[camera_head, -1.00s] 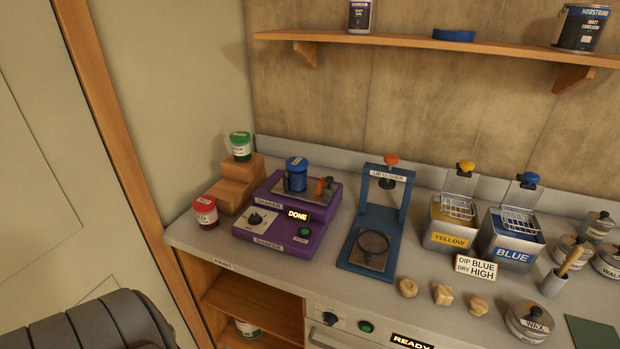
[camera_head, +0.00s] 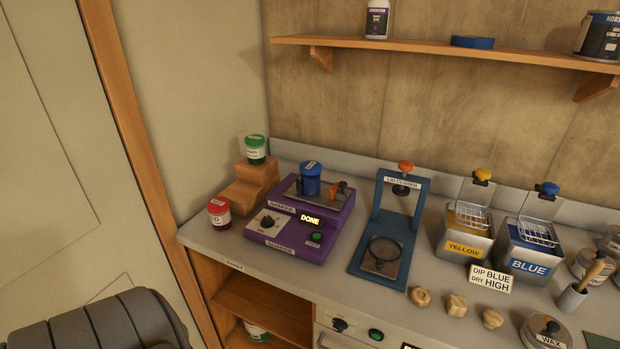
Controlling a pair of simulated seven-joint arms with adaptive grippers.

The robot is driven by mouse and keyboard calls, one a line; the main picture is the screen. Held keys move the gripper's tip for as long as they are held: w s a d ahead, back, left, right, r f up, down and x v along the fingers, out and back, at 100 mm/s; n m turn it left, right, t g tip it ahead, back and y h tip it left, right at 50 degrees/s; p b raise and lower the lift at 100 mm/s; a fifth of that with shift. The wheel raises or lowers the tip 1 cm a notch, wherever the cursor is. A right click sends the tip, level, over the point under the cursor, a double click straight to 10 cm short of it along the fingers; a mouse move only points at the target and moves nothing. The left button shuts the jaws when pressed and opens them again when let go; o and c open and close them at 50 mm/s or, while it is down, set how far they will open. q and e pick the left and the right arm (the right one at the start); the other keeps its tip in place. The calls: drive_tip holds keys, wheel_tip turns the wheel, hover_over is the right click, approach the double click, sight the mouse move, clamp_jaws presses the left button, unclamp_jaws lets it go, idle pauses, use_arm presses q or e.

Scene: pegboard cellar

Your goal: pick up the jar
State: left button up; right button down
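Several jars are in the head view. A blue jar (camera_head: 311,180) stands upright on the plate of the purple shaker (camera_head: 290,236), next to an orange clamp handle (camera_head: 341,187). The shaker's display reads DONE. A red-lidded jar (camera_head: 219,213) stands on the counter at the left. A green-lidded jar (camera_head: 255,150) stands on the upper wooden step. Another jar (camera_head: 256,330) sits partly hidden in the open shelf below the counter. Neither gripper is in view.
A blue lid closer (camera_head: 398,225) stands right of the shaker. Yellow (camera_head: 467,240) and blue (camera_head: 527,252) dip tanks with baskets are farther right. Wooden pieces (camera_head: 456,306), a sign (camera_head: 491,279) and a wax tin (camera_head: 545,333) line the front. A wall shelf (camera_head: 440,48) runs above.

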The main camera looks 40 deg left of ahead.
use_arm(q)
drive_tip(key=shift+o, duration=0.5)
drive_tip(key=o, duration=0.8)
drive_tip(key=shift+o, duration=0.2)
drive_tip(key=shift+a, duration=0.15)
